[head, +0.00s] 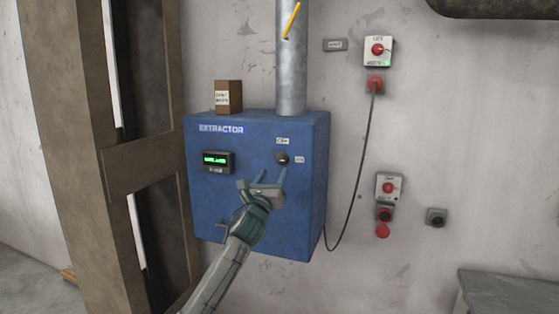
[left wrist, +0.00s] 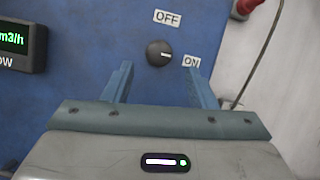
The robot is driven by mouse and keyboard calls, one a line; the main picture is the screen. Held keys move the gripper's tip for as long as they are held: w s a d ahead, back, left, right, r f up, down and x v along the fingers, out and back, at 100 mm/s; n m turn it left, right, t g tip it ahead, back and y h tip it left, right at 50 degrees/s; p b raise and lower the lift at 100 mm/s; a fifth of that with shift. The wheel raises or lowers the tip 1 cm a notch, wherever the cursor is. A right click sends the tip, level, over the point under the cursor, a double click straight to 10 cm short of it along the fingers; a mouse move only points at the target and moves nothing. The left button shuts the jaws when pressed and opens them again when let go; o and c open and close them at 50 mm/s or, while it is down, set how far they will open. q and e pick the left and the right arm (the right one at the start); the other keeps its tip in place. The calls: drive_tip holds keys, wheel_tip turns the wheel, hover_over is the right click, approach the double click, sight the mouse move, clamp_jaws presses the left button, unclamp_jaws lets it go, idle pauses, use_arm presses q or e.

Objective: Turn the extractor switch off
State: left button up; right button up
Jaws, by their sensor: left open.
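The blue extractor box (head: 235,210) hangs on the wall in the head view. Its switch is a round dark knob (head: 282,158) at the upper right of the front face. In the left wrist view the knob (left wrist: 159,53) has a white mark pointing right, towards the ON label (left wrist: 191,61). The OFF label (left wrist: 167,18) is above the knob. My left gripper (head: 262,176) is open in front of the box, just below the knob. In the wrist view its two fingers (left wrist: 160,85) stand on either side, below the knob, apart from it. My right gripper is not in view.
A green-lit display (head: 217,160) is on the left of the box front. A small brown box (head: 228,97) and a metal pipe (head: 290,60) stand on top. Wall switches (head: 378,52) with a hanging cable are to the right. A brown steel column (head: 80,130) is on the left.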

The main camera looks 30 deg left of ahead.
sight(280, 161)
use_arm(q)
drive_tip(key=p+x, duration=0.1)
drive_tip(key=x, duration=0.5)
drive_tip(key=shift+f, duration=0.1)
drive_tip(key=shift+c, duration=0.2)
drive_tip(key=c, duration=0.9)
drive_tip(key=shift+c, duration=0.2)
